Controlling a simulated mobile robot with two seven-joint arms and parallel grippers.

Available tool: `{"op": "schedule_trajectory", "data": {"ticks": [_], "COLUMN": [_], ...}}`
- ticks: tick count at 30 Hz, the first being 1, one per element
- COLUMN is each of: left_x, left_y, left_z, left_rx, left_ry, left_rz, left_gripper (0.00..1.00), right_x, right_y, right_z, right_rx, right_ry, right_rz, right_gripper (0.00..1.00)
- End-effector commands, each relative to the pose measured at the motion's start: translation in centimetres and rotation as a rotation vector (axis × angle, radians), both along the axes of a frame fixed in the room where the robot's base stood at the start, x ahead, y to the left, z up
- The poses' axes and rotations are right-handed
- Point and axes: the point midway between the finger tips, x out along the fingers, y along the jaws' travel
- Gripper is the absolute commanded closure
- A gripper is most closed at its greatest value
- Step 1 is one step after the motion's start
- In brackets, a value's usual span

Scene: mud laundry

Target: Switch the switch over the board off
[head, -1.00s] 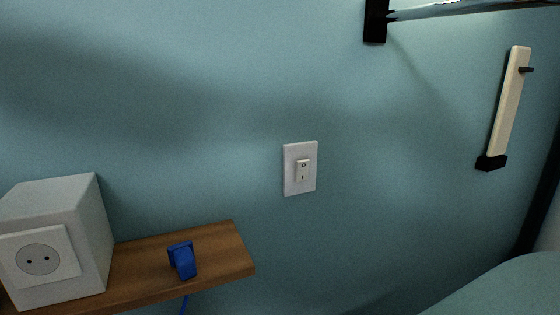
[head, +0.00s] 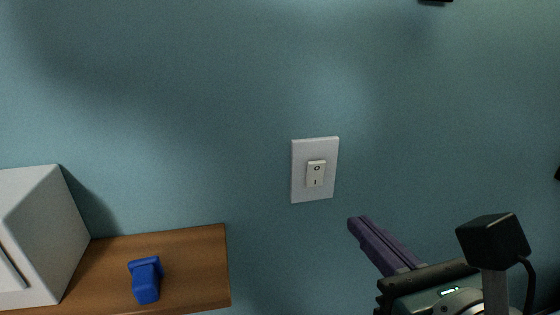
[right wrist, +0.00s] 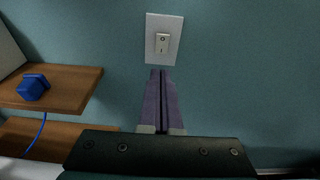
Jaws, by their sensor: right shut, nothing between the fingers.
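The switch (head: 315,174) is a small cream rocker marked O at the top and I at the bottom, on a white wall plate (head: 315,143). It is on the blue-green wall, to the right of and above the wooden board (head: 200,262). In the right wrist view the switch (right wrist: 162,43) lies straight ahead of the fingers. My right gripper (head: 356,222) is shut and empty, with purple fingers below and right of the plate. In the right wrist view its fingertips (right wrist: 161,71) appear just under the plate; the gap to the wall is unclear. My left gripper is out of view.
A blue plug (head: 146,281) stands on the board, with its cable hanging below in the right wrist view. A grey-white box (head: 40,235) sits on the board's left. The wall around the switch is clear.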

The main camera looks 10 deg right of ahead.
Motion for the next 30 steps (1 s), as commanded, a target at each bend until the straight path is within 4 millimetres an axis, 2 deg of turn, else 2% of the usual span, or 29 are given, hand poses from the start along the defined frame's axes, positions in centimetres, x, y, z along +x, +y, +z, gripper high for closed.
{"op": "schedule_trajectory", "data": {"ticks": [4, 8, 18, 21, 25, 30], "left_x": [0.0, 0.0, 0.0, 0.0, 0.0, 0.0], "left_y": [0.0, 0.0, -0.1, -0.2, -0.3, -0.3], "left_z": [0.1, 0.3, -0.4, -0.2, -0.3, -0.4], "left_rx": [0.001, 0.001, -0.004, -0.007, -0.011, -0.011], "left_ry": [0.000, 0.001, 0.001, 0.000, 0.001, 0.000], "left_rz": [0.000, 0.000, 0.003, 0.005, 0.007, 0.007], "left_gripper": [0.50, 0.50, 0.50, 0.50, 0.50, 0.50], "right_x": [0.6, 2.4, 9.5, 11.2, 12.8, 13.7], "right_y": [0.0, 0.0, 0.3, 0.3, 0.4, 0.4], "right_z": [-0.1, -0.3, -1.9, -1.6, -1.5, -1.4], "right_rx": [0.002, 0.002, 0.004, 0.005, 0.005, 0.006], "right_ry": [-0.001, -0.002, -0.002, -0.001, -0.001, 0.000], "right_rz": [-0.002, -0.004, -0.005, -0.005, -0.004, -0.003], "right_gripper": [1.00, 1.00, 1.00, 1.00, 1.00, 1.00]}}
